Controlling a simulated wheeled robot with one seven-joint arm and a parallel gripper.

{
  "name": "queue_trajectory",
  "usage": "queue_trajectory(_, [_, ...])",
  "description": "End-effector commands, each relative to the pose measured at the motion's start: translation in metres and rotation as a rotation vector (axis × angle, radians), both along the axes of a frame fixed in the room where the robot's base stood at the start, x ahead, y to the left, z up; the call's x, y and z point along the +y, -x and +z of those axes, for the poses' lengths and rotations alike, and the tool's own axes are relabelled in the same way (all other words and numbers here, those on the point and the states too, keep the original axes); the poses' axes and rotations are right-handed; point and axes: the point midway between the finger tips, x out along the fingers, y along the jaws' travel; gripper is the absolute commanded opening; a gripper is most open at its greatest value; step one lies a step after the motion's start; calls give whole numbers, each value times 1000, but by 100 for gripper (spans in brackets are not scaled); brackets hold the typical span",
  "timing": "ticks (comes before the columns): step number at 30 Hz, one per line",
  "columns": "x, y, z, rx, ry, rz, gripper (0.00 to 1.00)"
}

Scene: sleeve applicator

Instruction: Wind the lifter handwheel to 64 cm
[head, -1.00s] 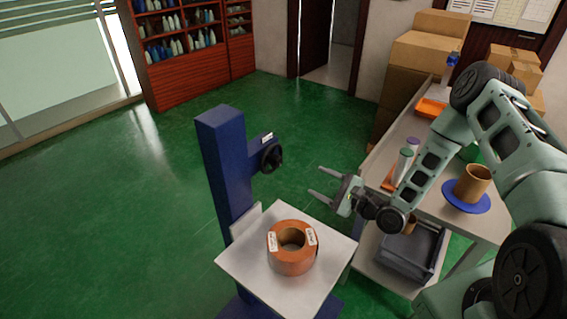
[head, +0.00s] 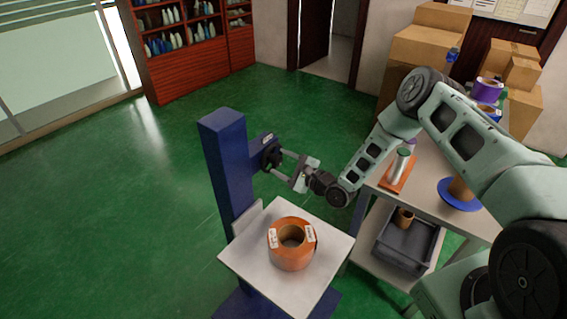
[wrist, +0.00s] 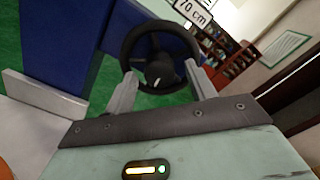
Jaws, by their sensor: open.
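The lifter is a blue column (head: 226,165) with a white platform (head: 245,262) that bears an orange-brown ring-shaped roll (head: 283,258). The black handwheel (head: 268,157) sits on the column's right side in the head view. In the wrist view the handwheel (wrist: 187,38) is straight ahead, and a label above it reads 70 cm (wrist: 193,12). My gripper (head: 281,161) is open. Its two fingers point at the wheel, one at each side of its lower rim in the wrist view (wrist: 161,82). I cannot tell whether they touch the rim.
A workbench (head: 420,190) stands at the right, with a blue-based spool (head: 459,194), an orange tray (head: 398,178) and a grey bin (head: 405,243) below. Boxes (head: 412,60) are stacked behind. A red shelf (head: 195,65) stands at the back. The green floor left of the column is clear.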

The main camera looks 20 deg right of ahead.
Motion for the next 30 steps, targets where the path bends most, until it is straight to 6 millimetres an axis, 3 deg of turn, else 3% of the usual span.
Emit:
queue_trajectory(4, [0, 0, 0, 0, 0, 0, 53])
queue_trajectory(9, [0, 0, 0, 0, 0, 0, 11])
queue_trajectory(20, [0, 1, -2, -24, 35, 0, 11])
queue_trajectory(30, [-1, 0, -5, -159, 220, 1, 11])
